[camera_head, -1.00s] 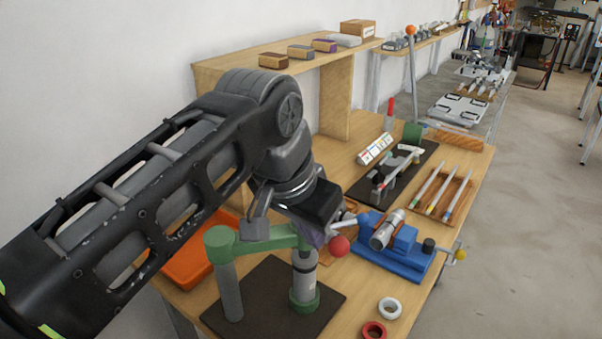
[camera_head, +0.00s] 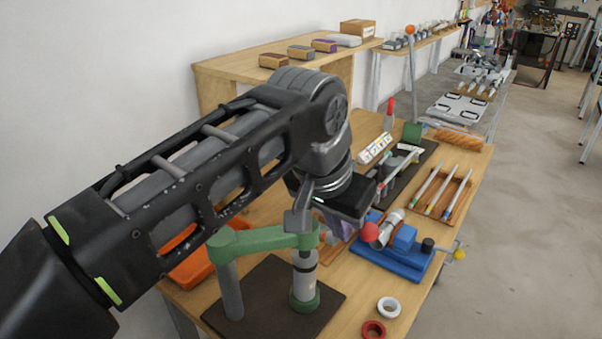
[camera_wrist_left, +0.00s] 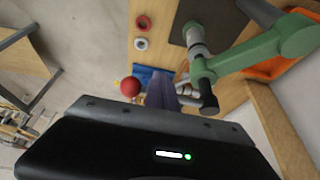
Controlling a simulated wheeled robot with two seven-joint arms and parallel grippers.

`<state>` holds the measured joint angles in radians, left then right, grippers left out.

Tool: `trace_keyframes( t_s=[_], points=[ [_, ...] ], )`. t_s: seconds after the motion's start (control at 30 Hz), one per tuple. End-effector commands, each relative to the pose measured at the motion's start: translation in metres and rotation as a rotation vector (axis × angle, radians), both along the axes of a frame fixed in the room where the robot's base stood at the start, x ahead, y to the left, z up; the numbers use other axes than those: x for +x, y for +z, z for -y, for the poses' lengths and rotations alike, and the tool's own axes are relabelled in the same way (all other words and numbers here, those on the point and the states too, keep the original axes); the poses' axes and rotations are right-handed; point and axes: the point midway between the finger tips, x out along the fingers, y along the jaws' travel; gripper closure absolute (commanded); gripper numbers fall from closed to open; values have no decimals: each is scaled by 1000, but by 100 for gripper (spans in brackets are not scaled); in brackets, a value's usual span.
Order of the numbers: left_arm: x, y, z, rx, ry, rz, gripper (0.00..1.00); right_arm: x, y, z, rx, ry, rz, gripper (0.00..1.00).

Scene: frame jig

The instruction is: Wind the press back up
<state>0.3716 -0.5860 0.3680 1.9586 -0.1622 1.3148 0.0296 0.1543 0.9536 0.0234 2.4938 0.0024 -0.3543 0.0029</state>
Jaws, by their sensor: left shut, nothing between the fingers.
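The green press (camera_head: 265,241) stands on a dark base plate (camera_head: 265,320) at the front of the bench, with a grey column and a grey ram cylinder (camera_head: 304,272). A red ball knob (camera_head: 370,232) is out to the right of the press head. It also shows in the left wrist view (camera_wrist_left: 130,87). My left gripper (camera_head: 341,228) is shut and empty, low beside the press head and just left of the knob. In the left wrist view its purple-grey fingers (camera_wrist_left: 161,90) lie close to the knob and partly hide the handle bar; contact is unclear.
A blue fixture (camera_head: 395,262) lies just right of the press. White and red rings (camera_head: 374,329) lie at the front edge. An orange tray (camera_head: 188,268) is behind my left arm. A wooden pencil tray (camera_head: 442,193) is farther back.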

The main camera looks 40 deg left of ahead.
Motion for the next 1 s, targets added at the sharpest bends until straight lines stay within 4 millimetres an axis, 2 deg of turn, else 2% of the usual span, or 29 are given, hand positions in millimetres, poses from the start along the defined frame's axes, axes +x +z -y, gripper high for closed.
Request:
trace_keyframes(
  t_s=[0.27, 0.63, 0.9, 1.0],
  points=[
    [36, 2, 1, -1, 0, -1, 100, 0, 12, 0, 0, 0, 0, 64],
    [42, 1, 0, 0, 0, 0, 100, 0, 13, 0, 0, 0, 0, 64],
    [74, 3, -13, -1, 1, -1, 100, 0, 27, 0, 0, 0, 0, 64],
    [79, 1, -15, -1, 1, 1, 100, 0, 27, 0, 0, 0, 0, 64]
  ],
)
